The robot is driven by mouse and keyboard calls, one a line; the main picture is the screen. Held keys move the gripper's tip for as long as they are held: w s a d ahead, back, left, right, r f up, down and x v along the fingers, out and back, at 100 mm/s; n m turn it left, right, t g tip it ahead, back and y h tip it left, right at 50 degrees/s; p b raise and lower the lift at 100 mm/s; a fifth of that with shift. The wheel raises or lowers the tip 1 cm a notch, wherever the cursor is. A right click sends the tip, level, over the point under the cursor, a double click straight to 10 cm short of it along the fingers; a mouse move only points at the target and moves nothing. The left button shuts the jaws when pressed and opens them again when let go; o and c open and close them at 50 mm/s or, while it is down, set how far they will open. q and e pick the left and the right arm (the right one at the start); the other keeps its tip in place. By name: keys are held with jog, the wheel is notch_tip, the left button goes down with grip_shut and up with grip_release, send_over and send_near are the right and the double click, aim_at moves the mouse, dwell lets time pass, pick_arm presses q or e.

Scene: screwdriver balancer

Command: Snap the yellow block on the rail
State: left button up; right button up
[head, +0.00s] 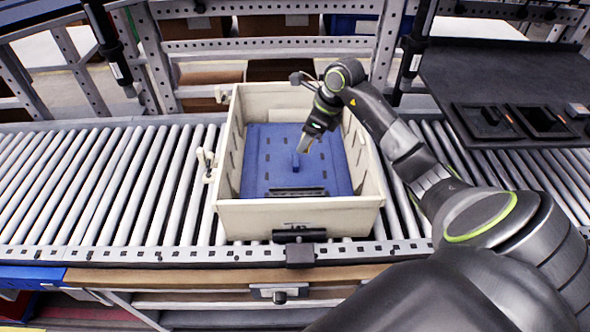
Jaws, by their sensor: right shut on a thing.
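My right gripper (301,149) reaches down into the cream-coloured bin from the upper right. It is shut on a small blue piece (296,162) that shows at its fingertips, above the blue floor of the bin. I cannot tell whether this piece touches the floor. A dark rail-like strip (298,193) lies along the near side of the blue floor, below the gripper in the picture and apart from it. I can make out no yellow block. My left gripper is not in view.
The bin (300,213) stands on a roller conveyor (100,185), its walls rising around the gripper. A dark table (510,85) with black trays is at the right. Metal frames stand behind. The rollers left of the bin are clear.

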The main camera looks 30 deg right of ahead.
aim_at(292, 192)
jog(key=a+f+n, duration=0.1)
jog(key=f, duration=0.2)
jog(key=a+f+n, duration=0.1)
jog(key=f, duration=0.2)
jog(key=s+a+f+n+y, duration=0.1)
jog(key=a+f+n, duration=0.1)
jog(key=f, duration=0.2)
jog(key=shift+g+p, duration=0.3)
jog(key=shift+g, duration=0.1)
jog(key=shift+f, duration=0.25)
jog(key=shift+f+b, duration=0.9)
jog(key=shift+f, duration=0.9)
jog(key=shift+f+b, duration=0.45)
jog(key=shift+b, duration=0.2)
